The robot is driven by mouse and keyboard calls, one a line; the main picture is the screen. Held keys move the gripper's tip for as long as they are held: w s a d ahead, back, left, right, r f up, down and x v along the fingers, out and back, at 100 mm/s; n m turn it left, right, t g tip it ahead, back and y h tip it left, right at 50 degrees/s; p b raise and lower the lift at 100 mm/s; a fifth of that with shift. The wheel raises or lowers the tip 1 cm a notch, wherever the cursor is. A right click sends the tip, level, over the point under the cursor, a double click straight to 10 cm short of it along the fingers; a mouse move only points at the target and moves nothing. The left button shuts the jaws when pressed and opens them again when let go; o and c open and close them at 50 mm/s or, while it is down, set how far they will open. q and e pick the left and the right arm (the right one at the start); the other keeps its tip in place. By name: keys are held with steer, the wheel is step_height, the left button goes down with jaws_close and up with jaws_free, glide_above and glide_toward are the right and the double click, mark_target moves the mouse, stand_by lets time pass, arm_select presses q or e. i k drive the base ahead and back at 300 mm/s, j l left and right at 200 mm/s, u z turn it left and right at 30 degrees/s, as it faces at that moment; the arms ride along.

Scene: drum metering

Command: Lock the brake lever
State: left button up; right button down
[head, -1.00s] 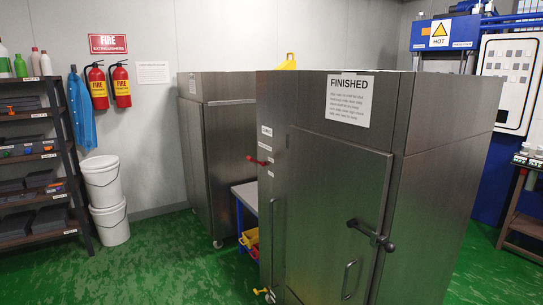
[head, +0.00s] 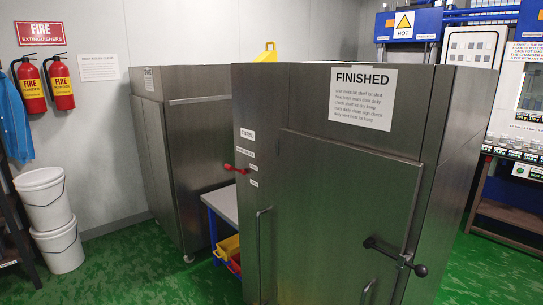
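A steel cabinet (head: 343,170) with a FINISHED sign (head: 362,97) fills the middle and right of the head view. A red-handled lever (head: 236,169) sticks out to the left of its labelled left side. A dark latch lever with a round knob (head: 395,256) lies across the right edge of its door, slanting down to the right. I cannot tell whether either of these is the brake lever. The cabinet's foot is cut off by the lower edge of the picture. Neither of my grippers is in view.
A second steel cabinet (head: 182,150) stands behind to the left, with a small table (head: 223,204) between the two. White buckets (head: 46,199) are stacked by the left wall. Green floor (head: 110,270) is clear at the front left. A dark bench (head: 510,215) stands at the right.

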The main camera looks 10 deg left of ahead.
mark_target(229, 167)
steer(key=i+j+z, duration=0.15)
steer(key=j, duration=0.3)
steer(key=i+j+z, duration=0.2)
steer(key=j, duration=0.3)
steer(key=i+j+z, duration=0.15)
steer(key=j, duration=0.35)
steer(key=j+z, duration=0.15)
steer(key=j, duration=0.35)
steer(key=i+j, duration=0.1)
steer(key=j, duration=0.45)
steer(key=i+j, duration=0.1)
steer(key=j, duration=0.45)
steer(key=i+j, duration=0.1)
steer(key=j, duration=0.5)
steer(key=i+j, duration=0.1)
steer(key=j, duration=0.45)
steer(key=i+j+z, duration=0.1)
steer(key=j, duration=0.45)
